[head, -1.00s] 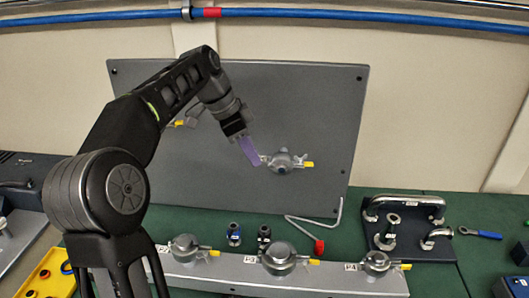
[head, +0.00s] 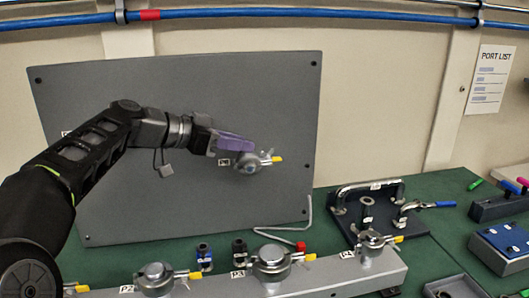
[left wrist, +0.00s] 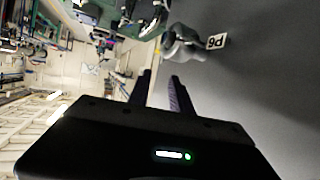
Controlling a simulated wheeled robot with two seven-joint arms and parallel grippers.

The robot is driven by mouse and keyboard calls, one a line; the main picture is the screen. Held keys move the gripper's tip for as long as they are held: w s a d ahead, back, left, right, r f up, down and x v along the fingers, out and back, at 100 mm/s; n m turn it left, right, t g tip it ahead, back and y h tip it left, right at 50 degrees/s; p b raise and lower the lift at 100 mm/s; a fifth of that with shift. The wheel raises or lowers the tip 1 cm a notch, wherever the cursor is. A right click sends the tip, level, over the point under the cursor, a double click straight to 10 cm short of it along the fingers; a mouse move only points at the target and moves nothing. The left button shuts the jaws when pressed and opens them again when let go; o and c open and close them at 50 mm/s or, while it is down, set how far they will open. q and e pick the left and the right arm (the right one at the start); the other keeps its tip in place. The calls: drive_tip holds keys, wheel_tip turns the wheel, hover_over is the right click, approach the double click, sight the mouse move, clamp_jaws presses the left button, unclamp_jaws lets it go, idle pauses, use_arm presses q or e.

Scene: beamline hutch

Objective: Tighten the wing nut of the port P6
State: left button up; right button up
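Port P6 (head: 248,164) is a round grey clamped fitting on the upright grey panel (head: 120,205), with a yellow-tipped part pointing right. Its wing nut seems to be the small grey piece (head: 267,154) at its right side, too small to read its angle. In the left wrist view, the port (left wrist: 186,48) is beside its P6 label (left wrist: 216,41), beyond the fingertips. My left gripper (head: 250,146), with purple fingers, lies across the port's upper left in the head view; contact cannot be told. In the left wrist view the fingers (left wrist: 160,78) stand apart with nothing between them.
A grey rail with several similar ports (head: 225,281) runs along the front of the green bench. A plate with metal handles (head: 375,208), a blue-handled tool (head: 437,205) and blue boxes (head: 507,240) stand to the right. A bent rod (head: 309,215) leans by the panel.

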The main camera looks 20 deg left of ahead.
sight(267, 154)
use_arm(q)
drive_tip(key=p+x, duration=0.2)
drive_tip(key=x, duration=0.5)
drive_tip(key=shift+w+d+f, duration=0.1)
drive_tip(key=shift+w+f, duration=0.15)
drive_tip(key=shift+w, duration=0.1)
drive_tip(key=shift+c, duration=0.5)
clamp_jaws()
idle(0.7)
